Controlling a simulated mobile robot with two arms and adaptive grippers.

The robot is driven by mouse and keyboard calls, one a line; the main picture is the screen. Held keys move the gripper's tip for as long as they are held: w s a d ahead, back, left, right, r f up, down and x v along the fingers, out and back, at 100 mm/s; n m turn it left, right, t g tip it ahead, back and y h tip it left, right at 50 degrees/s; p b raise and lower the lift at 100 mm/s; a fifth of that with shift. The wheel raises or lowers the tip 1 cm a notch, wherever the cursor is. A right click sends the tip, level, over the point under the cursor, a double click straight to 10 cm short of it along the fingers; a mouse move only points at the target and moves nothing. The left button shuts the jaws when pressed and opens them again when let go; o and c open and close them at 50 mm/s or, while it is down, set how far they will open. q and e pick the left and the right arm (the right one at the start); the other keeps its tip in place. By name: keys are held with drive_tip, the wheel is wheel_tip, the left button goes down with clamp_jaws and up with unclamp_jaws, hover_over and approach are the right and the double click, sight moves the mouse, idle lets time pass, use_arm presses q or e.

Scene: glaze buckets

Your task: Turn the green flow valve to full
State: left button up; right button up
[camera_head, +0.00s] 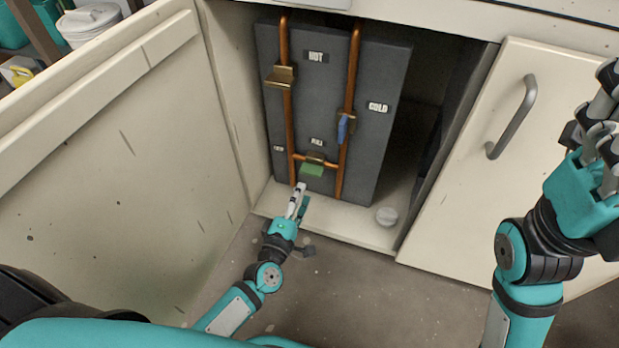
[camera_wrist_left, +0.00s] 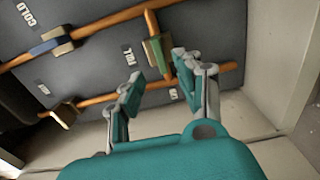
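The green flow valve (camera_head: 312,170) sits low on the copper pipework, on the short cross pipe in the open cabinet. It also shows in the left wrist view (camera_wrist_left: 154,54). A FULL label (camera_head: 317,142) is on the grey panel just above it; a small label (camera_head: 278,148) to the left is too small to read. My left gripper (camera_head: 301,190) is just below the green handle. In the left wrist view its fingers (camera_wrist_left: 157,66) are apart, with the handle just beyond and between the tips; contact cannot be told. My right gripper (camera_head: 596,105) is raised at the right edge, partly cut off.
A blue valve (camera_head: 343,128) is on the COLD pipe and a brass lever (camera_head: 280,76) on the HOT pipe. The left door (camera_head: 110,160) stands open; the right door (camera_head: 535,150) has a metal handle.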

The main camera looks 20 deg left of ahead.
sight(310, 175)
use_arm(q)
drive_tip(key=w+b, duration=0.1)
drive_tip(key=w, duration=0.6)
drive_tip(key=shift+w+d+b, duration=0.15)
drive_tip(key=shift+w+b, duration=0.15)
drive_tip(key=shift+b, duration=0.05)
clamp_jaws()
